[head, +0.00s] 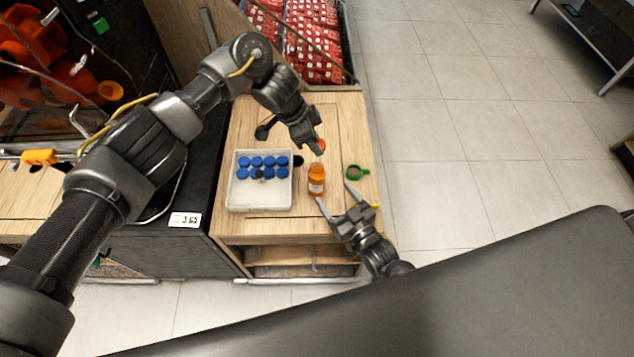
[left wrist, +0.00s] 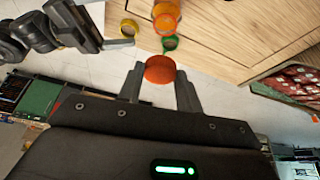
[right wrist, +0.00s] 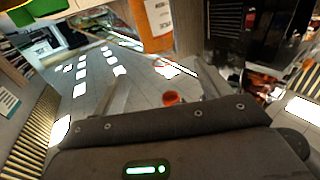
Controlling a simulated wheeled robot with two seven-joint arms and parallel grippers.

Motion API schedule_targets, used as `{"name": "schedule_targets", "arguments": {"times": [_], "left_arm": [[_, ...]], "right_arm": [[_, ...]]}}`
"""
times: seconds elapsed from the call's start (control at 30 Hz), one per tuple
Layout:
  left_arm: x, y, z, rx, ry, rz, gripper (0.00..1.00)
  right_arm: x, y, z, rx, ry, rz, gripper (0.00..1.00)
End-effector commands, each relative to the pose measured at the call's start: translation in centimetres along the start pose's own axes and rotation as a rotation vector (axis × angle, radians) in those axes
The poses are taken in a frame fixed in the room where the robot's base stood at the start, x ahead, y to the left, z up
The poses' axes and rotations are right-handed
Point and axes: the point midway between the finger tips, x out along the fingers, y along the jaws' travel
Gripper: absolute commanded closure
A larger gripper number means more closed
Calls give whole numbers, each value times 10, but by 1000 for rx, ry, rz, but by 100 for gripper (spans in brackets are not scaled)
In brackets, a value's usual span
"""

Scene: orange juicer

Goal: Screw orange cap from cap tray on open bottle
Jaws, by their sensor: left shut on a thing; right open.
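The orange cap (head: 321,144) is in my left gripper (head: 316,146). In the left wrist view the cap (left wrist: 159,69) sits between the two fingertips. The orange bottle (head: 316,182) with a white label stands upright on the wooden table, just below the left gripper in the head view; the cap is apart from it. My right gripper (head: 336,197) is open and empty at the table's right front, its fingers pointing toward the bottle. In the right wrist view the bottle (right wrist: 155,22) is beyond the fingertips. The white cap tray (head: 260,206) holds several blue caps.
A green ring (head: 356,171) lies on the table right of the bottle, near the right gripper. A bin of red packets (head: 315,40) stands behind the table. A dark juicer machine (head: 90,60) is at the left. The tiled floor (head: 450,130) to the right is clear.

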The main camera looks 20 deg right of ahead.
Motion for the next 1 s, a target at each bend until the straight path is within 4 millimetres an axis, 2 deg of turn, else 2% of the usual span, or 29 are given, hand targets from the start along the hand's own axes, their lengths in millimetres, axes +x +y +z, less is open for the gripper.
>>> {"name": "schedule_targets", "arguments": {"times": [0.17, 0.33, 0.8, 1.0], "left_arm": [[0, 0, 0, 0, 0, 0, 86], [0, 0, 0, 0, 0, 0, 86], [0, 0, 0, 0, 0, 0, 86], [0, 0, 0, 0, 0, 0, 86]], "right_arm": [[1, 0, 0, 0, -1, 0, 24], [13, 0, 0, 0, 1, 1, 24], [93, 0, 0, -1, -1, 1, 24], [114, 0, 0, 0, -2, 1, 24]]}}
